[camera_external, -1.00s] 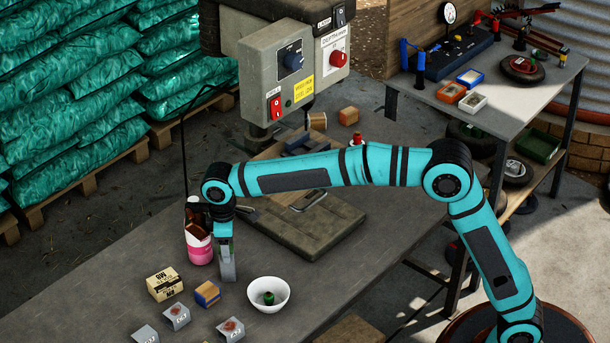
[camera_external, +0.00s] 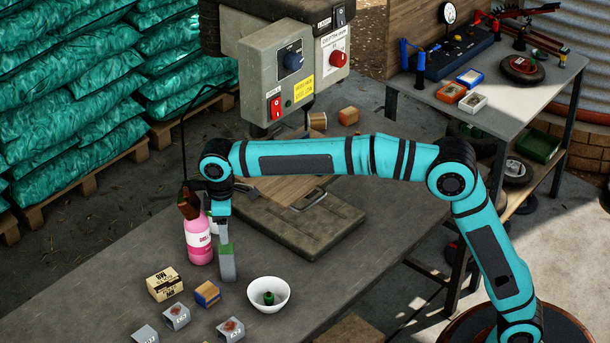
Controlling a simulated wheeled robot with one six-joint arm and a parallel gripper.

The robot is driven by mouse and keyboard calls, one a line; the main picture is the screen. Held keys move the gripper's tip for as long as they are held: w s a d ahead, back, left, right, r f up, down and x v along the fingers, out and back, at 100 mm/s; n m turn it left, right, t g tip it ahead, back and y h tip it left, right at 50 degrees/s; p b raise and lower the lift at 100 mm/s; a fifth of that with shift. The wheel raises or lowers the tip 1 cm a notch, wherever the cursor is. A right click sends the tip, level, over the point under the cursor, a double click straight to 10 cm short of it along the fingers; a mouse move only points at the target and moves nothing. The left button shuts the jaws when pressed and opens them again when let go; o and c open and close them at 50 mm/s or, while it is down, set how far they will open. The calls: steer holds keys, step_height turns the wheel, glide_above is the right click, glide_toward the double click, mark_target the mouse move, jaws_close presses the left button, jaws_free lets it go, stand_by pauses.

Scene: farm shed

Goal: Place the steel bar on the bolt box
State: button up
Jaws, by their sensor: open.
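The steel bar (camera_external: 228,268) is a grey upright block with a green upper part. It stands on the grey workbench. My gripper (camera_external: 223,224) is open and points down just above the bar's top; whether the fingers still overlap its upper end is hard to tell. The bolt box appears to be the small cream carton with dark printing (camera_external: 164,284), left of the bar on the bench. Its top is bare.
A blue-and-brown box (camera_external: 207,294) stands between the carton and bar. A white bowl (camera_external: 268,294) with a small green-and-red item is to the right. A pink bottle (camera_external: 199,240) stands close behind left.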

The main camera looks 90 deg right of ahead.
mark_target(227, 259)
step_height(227, 259, down, 12)
steer(key=shift+w+f, duration=0.1)
steer(key=shift+f, duration=0.05)
stand_by(0.4)
steer(key=c, duration=1.3)
steer(key=shift+r, duration=5.1)
steer(key=shift+c, duration=0.2)
